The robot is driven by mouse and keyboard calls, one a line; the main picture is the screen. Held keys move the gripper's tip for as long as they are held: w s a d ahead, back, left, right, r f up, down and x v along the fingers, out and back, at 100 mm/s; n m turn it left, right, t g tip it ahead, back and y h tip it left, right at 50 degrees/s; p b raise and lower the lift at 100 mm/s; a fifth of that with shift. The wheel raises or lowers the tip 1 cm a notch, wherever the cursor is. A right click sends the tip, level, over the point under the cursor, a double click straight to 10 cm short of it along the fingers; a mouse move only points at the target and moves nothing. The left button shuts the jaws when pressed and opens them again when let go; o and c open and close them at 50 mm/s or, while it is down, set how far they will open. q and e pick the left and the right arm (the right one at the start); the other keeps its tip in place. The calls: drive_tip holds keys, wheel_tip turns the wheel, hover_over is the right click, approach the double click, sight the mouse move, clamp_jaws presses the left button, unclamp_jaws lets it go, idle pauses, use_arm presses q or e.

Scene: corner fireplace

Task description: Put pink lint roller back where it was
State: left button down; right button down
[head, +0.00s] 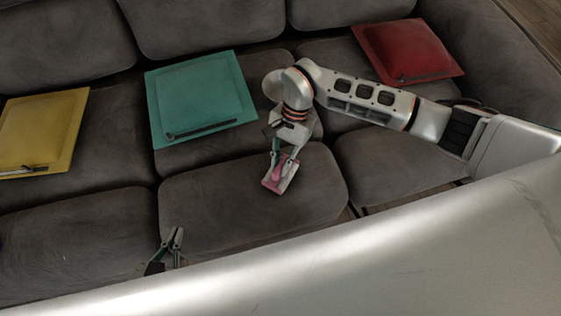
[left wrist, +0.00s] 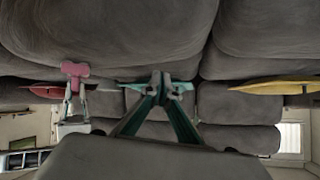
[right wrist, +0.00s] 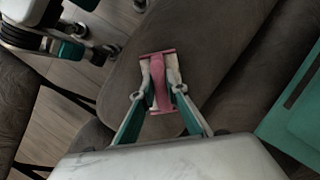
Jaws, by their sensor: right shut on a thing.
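The pink lint roller (head: 274,186) is between the fingers of my right gripper (head: 281,172), over the middle front seat of the grey sofa (head: 205,215). In the right wrist view the roller (right wrist: 159,85) lies lengthwise between the two fingertips (right wrist: 160,82), which are shut on it. The left wrist view also shows the roller (left wrist: 75,69), held up in front of the sofa seats. My left gripper (head: 174,234) is at the lower left in the head view, empty, with its fingertips together. It also shows shut in the left wrist view (left wrist: 162,84).
A yellow cushion (head: 45,125), a teal cushion (head: 205,85) and a red cushion (head: 405,45) lie on the sofa. Dark, thin items lie on the yellow and teal ones. The front seat around the roller is bare. Wooden floor (right wrist: 60,115) shows beside the sofa.

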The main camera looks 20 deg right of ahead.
drive_tip(key=c, duration=2)
unclamp_jaws()
drive_tip(key=shift+f, duration=0.1)
drive_tip(key=shift+c, duration=0.2)
use_arm(q)
drive_tip(key=shift+w+r, duration=0.15)
use_arm(e)
drive_tip(key=shift+r, duration=0.25)
use_arm(q)
drive_tip(key=shift+s+a+p, duration=0.3)
drive_tip(key=shift+p, duration=0.7)
use_arm(e)
drive_tip(key=v, duration=1.2)
